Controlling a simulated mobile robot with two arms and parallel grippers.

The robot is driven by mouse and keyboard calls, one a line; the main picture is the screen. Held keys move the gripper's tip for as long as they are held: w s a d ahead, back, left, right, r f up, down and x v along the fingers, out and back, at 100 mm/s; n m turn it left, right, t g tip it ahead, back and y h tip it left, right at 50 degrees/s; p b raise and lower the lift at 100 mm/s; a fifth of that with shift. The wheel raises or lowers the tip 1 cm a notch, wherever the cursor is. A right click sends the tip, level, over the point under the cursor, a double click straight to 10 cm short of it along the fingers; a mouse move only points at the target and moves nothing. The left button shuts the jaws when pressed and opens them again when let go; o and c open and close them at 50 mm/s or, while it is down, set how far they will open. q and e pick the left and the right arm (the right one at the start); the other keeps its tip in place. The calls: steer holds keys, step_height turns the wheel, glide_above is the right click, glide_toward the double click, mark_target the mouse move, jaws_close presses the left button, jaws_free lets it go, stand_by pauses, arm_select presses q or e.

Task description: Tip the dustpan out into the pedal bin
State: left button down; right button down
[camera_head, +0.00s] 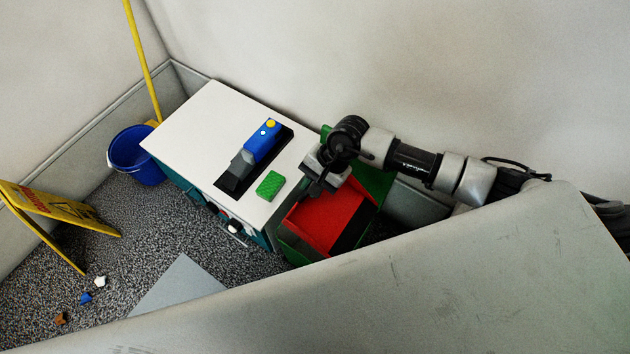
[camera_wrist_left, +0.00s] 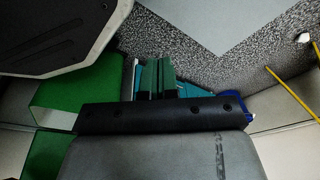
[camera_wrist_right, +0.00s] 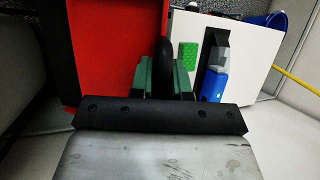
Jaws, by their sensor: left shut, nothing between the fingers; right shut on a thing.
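The red dustpan (camera_head: 322,217) is over the green pedal bin (camera_head: 374,186) beside the white-topped cabinet. No litter shows on the visible red surface; how far the pan is tilted is hard to tell. My right gripper (camera_head: 316,188) is shut on the pan's black handle, which shows between its fingers (camera_wrist_right: 164,75) in the right wrist view, with the red pan (camera_wrist_right: 98,50) at left. The bin's inside is hidden by the pan. My left gripper (camera_wrist_left: 155,78) shows only in its wrist view, shut and empty, with a green surface (camera_wrist_left: 78,90) to its left.
The cabinet top (camera_head: 205,120) bears a green sponge (camera_head: 270,185) and a blue-and-grey item (camera_head: 262,142) in a dark recess. A blue bucket (camera_head: 136,155), a yellow floor sign (camera_head: 60,212) and small white, blue and brown scraps (camera_head: 86,298) are at left. A large pale surface (camera_head: 420,290) fills the front.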

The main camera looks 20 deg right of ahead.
steer(key=shift+r+g+h+p, duration=0.4)
steer(key=shift+r+g+p, duration=0.05)
steer(key=shift+r+g, duration=0.05)
steer(key=shift+w+r+m+g+h+p, duration=0.1)
steer(key=shift+r+m+g+h+p, duration=0.25)
steer(key=shift+g, duration=0.25)
steer(key=shift+r+g+h, duration=0.15)
steer(key=shift+g+h, duration=0.2)
steer(key=shift+g, duration=0.05)
arm_select(q)
steer(key=s+f, duration=0.4)
steer(key=s, duration=0.1)
steer(key=shift+s+a, duration=0.2)
steer(key=shift+a, duration=0.25)
arm_select(e)
steer(key=shift+r, duration=0.1)
